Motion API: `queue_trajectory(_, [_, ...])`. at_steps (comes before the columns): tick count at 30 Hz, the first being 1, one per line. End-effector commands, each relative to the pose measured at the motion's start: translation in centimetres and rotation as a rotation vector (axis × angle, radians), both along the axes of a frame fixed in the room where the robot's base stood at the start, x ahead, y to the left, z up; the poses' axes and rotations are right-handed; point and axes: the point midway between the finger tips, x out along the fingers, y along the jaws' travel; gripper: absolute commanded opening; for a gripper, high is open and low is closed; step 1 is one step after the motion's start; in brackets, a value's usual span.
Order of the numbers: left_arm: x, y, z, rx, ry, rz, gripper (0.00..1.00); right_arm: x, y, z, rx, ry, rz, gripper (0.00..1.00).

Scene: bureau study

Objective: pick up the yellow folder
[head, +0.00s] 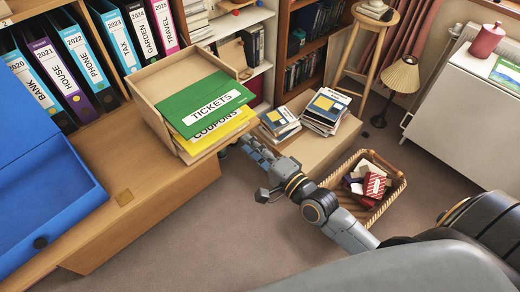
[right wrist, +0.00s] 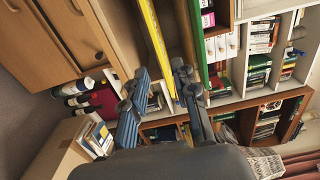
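The yellow folder, labelled COUPONS (head: 222,125), lies in an open-fronted wooden tray (head: 159,86) on the desk. The green TICKETS folder (head: 201,106) lies over it and hides much of it. My right gripper (head: 255,150) is just to the right of the tray, near the yellow folder's corner. In the right wrist view the fingers of my right gripper (right wrist: 160,72) are spread, and the yellow folder's edge (right wrist: 155,35) runs between them. The green folder's edge (right wrist: 196,40) shows to the right of it. I cannot tell whether a finger touches the folder. My left gripper is out of view.
A blue open box (head: 40,200) stands on the desk (head: 150,190) at left. Ring binders (head: 75,60) line the back. Right of my gripper are a cardboard box (head: 312,150) topped with books (head: 325,108) and a wicker basket (head: 395,190) on the floor.

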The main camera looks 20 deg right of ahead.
Motion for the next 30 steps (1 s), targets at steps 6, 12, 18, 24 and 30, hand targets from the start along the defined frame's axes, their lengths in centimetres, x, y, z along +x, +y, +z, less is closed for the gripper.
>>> queue_trajectory(6, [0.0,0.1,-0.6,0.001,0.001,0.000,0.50,2.6,0.9,-0.1,-0.001,-0.003,-0.002,0.28])
queue_trajectory(12, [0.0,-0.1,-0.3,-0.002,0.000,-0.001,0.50,4.7,1.7,0.1,-0.002,-0.001,-0.001,0.28])
queue_trajectory(18, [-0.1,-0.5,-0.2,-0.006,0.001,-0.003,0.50,6.1,2.2,0.0,-0.003,0.000,0.000,0.28])
queue_trajectory(24, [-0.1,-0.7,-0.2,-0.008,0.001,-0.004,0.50,6.6,2.4,0.0,-0.003,0.000,0.000,0.28])
queue_trajectory(30, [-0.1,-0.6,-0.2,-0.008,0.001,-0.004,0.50,6.6,2.4,-0.1,-0.004,0.001,0.000,0.28])
